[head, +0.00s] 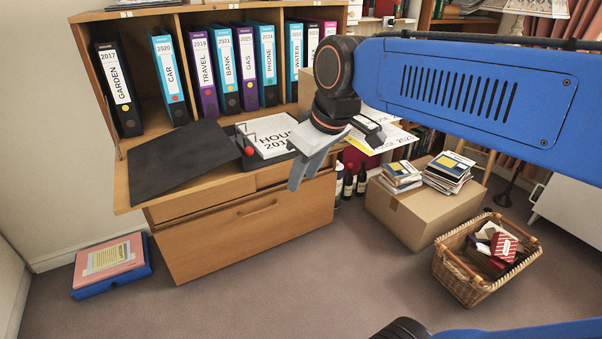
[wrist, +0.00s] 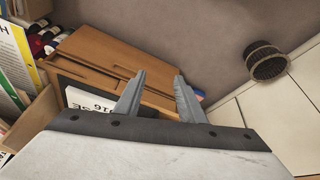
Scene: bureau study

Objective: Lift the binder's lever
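An open black binder (head: 178,158) lies on the lowered flap of the wooden bureau, its cover folded out to the left. White pages (head: 275,138) titled "HOUSE" lie on its right half; they show partly in the wrist view (wrist: 92,101). My gripper (head: 298,180) is to the right of the knob, in front of the pages, apart from the lever. In the wrist view, its two fingers (wrist: 159,76) are spread with nothing between them.
Upright binders (head: 222,65) fill the shelf behind. Right of the bureau are bottles (head: 349,182), a cardboard box (head: 410,208) with stacked books, and a wicker basket (head: 466,282). A blue box file (head: 112,270) lies on the floor at left.

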